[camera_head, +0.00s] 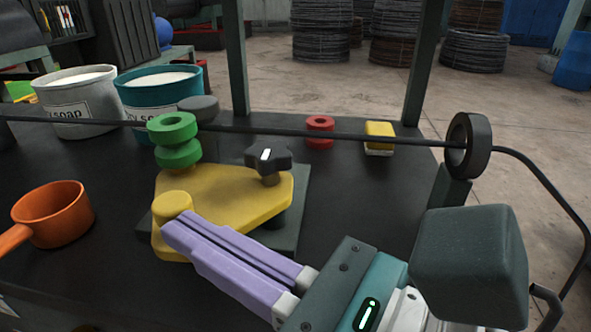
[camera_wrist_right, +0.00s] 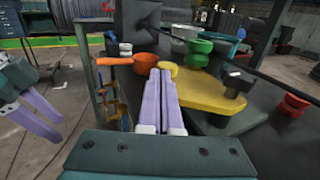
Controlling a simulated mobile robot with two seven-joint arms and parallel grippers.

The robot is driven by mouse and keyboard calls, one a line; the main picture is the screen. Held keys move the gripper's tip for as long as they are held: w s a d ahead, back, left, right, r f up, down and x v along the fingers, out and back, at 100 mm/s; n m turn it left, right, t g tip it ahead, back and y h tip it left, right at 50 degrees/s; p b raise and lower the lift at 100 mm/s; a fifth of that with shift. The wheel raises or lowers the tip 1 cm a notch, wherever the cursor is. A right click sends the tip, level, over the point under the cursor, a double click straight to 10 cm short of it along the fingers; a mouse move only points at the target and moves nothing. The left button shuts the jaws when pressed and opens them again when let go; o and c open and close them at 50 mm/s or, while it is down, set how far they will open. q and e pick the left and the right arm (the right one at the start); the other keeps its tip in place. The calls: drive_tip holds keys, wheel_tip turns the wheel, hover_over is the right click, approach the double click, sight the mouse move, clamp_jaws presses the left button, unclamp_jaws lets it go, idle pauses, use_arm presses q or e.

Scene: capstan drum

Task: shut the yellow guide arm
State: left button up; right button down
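The yellow guide arm (camera_head: 225,195) lies as a flat plate on a dark base plate (camera_head: 303,190). It carries a green grooved roller (camera_head: 177,152) at its far left corner and a round yellow post (camera_head: 172,204) at its near left corner. A black star knob (camera_head: 268,160) stands at its right part. My right gripper (camera_head: 172,230) has its purple fingers together, with the tips at the yellow post; whether they touch is unclear. The right wrist view shows nothing between these fingers. My left gripper (camera_wrist_right: 58,131) shows at the left of that view, open and empty.
A dark cable (camera_head: 330,133) crosses past the green roller to a black ring (camera_head: 468,145). An orange pot (camera_head: 55,213), white (camera_head: 78,100) and teal (camera_head: 160,100) soap buckets, a red spool (camera_head: 320,132) and a yellow sponge (camera_head: 380,138) stand on the dark table.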

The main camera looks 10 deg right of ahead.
drive_tip(key=shift+w+a, duration=0.25)
drive_tip(key=shift+a, duration=0.2)
drive_tip(key=shift+f, duration=0.1)
idle(0.5)
